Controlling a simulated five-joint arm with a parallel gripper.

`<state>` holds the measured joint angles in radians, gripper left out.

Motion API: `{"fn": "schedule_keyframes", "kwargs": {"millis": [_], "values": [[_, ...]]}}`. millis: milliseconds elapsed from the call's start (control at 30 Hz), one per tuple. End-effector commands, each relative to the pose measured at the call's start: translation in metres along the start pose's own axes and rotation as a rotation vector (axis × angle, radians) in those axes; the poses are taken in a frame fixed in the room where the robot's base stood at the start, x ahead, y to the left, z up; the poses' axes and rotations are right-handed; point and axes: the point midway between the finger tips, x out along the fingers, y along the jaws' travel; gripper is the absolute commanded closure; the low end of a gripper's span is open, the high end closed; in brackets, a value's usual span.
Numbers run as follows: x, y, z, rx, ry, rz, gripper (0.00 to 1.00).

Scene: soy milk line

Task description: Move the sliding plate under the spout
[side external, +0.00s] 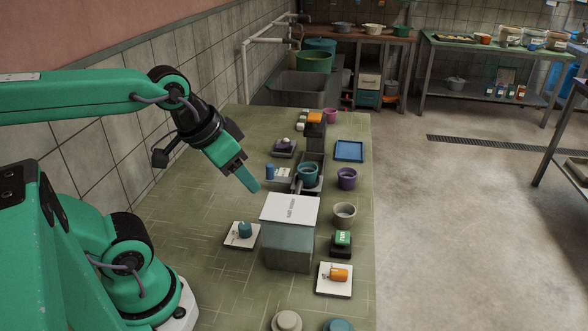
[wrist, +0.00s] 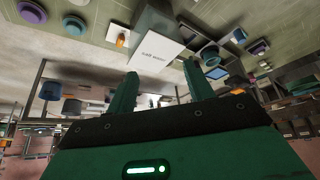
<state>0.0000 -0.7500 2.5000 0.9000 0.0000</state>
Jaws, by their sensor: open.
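My gripper (side external: 248,181) hangs in the air at the left of the table, above and left of a grey box with a white lettered lid (side external: 290,209). In the wrist view, my gripper (wrist: 160,70) has its two teal fingers apart with nothing held between them. The lidded box also shows in the wrist view (wrist: 155,47), beyond the fingertips. A dark channel-like tray (side external: 316,160) lies behind the box, with a teal pot (side external: 308,173) in it. I cannot tell for sure which part is the sliding plate or the spout.
A white plate with a teal knob-like piece (side external: 245,229) lies left of the box. A purple pot (side external: 346,178), a grey bowl (side external: 344,213) and a white plate with an orange piece (side external: 339,275) stand to the right. A blue tray (side external: 349,151) lies farther back.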

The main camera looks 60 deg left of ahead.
Motion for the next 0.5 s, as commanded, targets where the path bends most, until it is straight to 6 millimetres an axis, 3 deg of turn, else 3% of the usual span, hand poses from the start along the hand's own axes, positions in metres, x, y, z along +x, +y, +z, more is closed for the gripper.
{"fn": "schedule_keyframes", "kwargs": {"millis": [133, 200, 500], "values": [[0.0, 0.0, 0.0, 0.0, 0.0, 0.0, 0.48], [0.0, 0.0, 0.0, 0.0, 0.0, 0.0, 0.57], [0.002, -0.006, -0.012, -0.041, -0.024, -0.012, 0.57]]}}
